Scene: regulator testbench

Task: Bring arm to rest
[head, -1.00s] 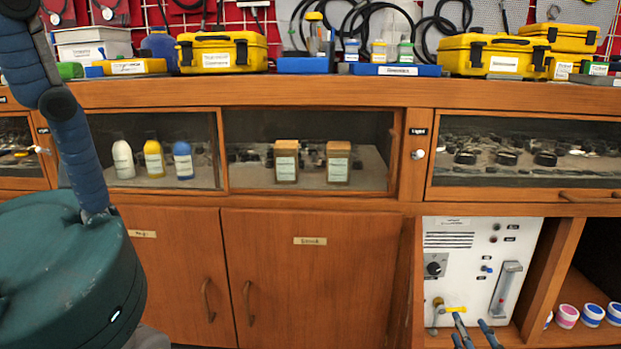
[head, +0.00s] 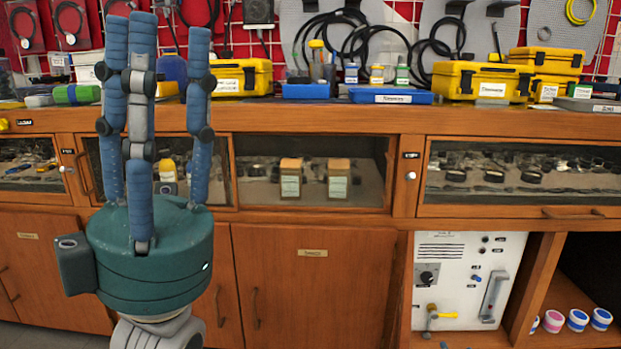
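My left gripper (head: 158,50) stands at the left of the head view, its teal palm low and its blue fingers pointing straight up. The fingers are extended and apart, with nothing between them. It is in front of the wooden cabinet (head: 310,222) and hides part of the left display case. My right gripper cannot be made out in the head view now.
At the lower right is a white panel (head: 462,270) with a yellow-handled valve (head: 440,314). Small jars (head: 578,320) sit on an open shelf.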

